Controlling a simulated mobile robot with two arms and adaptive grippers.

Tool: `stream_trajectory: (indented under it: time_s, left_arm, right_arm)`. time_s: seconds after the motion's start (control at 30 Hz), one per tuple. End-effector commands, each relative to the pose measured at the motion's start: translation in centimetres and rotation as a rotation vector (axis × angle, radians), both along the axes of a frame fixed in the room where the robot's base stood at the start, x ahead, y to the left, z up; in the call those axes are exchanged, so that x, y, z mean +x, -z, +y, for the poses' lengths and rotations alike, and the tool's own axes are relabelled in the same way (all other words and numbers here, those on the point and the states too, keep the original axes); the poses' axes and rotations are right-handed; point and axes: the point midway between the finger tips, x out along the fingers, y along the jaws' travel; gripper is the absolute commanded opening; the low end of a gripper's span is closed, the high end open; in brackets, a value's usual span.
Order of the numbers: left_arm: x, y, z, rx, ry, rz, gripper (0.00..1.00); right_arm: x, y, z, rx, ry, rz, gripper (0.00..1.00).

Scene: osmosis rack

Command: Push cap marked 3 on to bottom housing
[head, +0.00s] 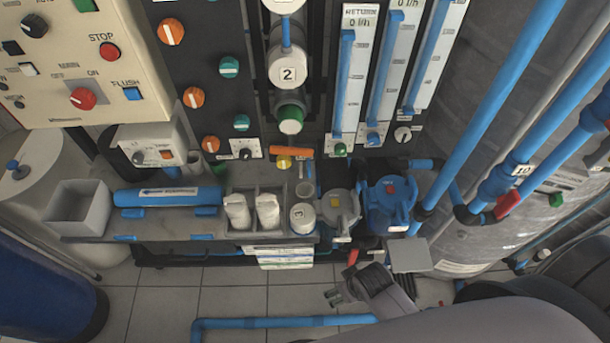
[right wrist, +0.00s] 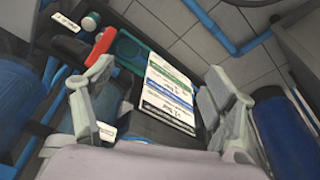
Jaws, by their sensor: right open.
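The white cap marked 3 (head: 302,217) stands on the bench, right of the rack holding two white cartridges. The cap is not clearly visible in that view. My left gripper is not in view.
A grey housing (head: 340,208) and a blue pump-like housing (head: 391,202) stand right of the cap. The cartridge rack (head: 253,235) stands to its left. A vertical housing marked 2 (head: 288,73) hangs above. A label sheet (head: 285,257) hangs on the bench front.

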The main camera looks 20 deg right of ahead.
Motion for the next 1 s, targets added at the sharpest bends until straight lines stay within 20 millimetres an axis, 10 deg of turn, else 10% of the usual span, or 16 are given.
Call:
stream_trajectory:
  time_s: [0.1,0.37,0.67,1.0]
  left_arm:
    - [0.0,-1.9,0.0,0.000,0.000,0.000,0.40]
    - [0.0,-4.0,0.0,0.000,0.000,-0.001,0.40]
    - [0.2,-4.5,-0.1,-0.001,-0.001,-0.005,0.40]
    - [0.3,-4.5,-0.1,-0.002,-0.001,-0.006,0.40]
  right_arm:
    - [2.0,-7.2,1.3,0.020,-0.041,-0.032,0.78]
    - [6.3,-16.9,7.4,0.091,-0.322,-0.066,0.78]
    - [12.0,-17.5,12.6,0.059,-0.787,-0.009,0.78]
    - [21.5,-16.6,6.7,-0.124,-1.065,0.157,0.78]
